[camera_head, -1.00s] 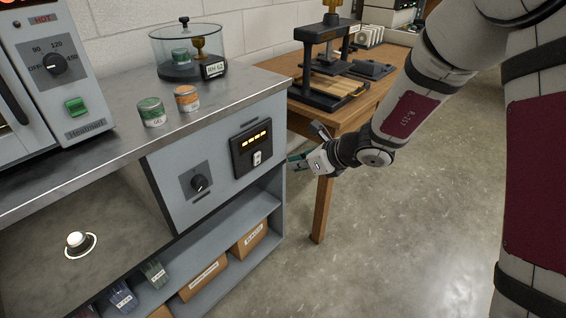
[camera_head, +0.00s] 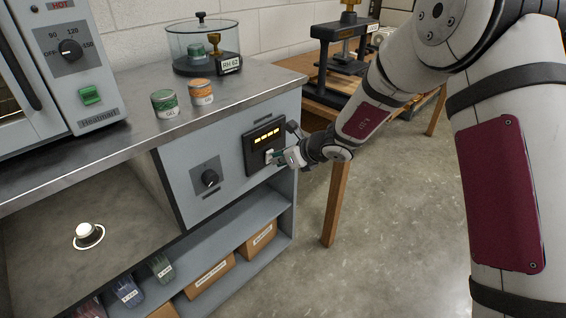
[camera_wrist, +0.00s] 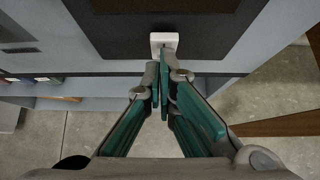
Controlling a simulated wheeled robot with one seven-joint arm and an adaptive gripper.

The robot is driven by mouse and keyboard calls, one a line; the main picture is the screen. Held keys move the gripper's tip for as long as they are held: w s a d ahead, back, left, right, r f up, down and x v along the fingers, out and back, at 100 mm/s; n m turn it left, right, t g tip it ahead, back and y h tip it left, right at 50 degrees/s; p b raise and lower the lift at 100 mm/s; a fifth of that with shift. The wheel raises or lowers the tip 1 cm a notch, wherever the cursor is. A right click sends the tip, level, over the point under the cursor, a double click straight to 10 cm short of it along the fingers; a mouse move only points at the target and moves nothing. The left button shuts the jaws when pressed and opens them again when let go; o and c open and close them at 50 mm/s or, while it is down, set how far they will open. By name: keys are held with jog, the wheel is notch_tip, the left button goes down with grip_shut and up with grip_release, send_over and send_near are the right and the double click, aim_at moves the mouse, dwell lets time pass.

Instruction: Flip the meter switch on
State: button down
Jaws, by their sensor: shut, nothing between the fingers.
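The meter (camera_head: 251,152) is a dark panel with a lit yellow display, set in the grey front of the bench. Its switch is a small white rocker, mostly hidden behind my gripper in the head view; it shows in the wrist view (camera_wrist: 164,39). My gripper (camera_head: 272,156) is shut and empty, with its tips right at the switch. In the wrist view the green-padded fingers (camera_wrist: 163,62) point at the switch's lower part and touch it or nearly do. I cannot tell which way the rocker is tilted.
A black knob (camera_head: 209,178) is on the same front, left of the meter. Green (camera_head: 165,103) and orange (camera_head: 201,92) tins and a glass jar (camera_head: 204,45) stand on the bench top. A wooden table (camera_head: 318,97) stands behind my arm. Boxes (camera_head: 210,275) sit on the shelf below.

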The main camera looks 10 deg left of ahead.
jog(key=shift+a+r+p, duration=0.15)
jog(key=shift+p, duration=0.6)
jog(key=p, duration=0.3)
jog(key=shift+w+a+r+g, duration=0.15)
jog(key=shift+a+r+g, duration=0.05)
jog(key=shift+r+g, duration=0.1)
jog(key=shift+w+f+h, duration=0.1)
jog(key=shift+f+h, duration=0.2)
jog(key=shift+r, duration=0.2)
jog(key=shift+r+p, duration=0.6)
jog(key=shift+r, duration=0.05)
jog(key=shift+d, duration=0.1)
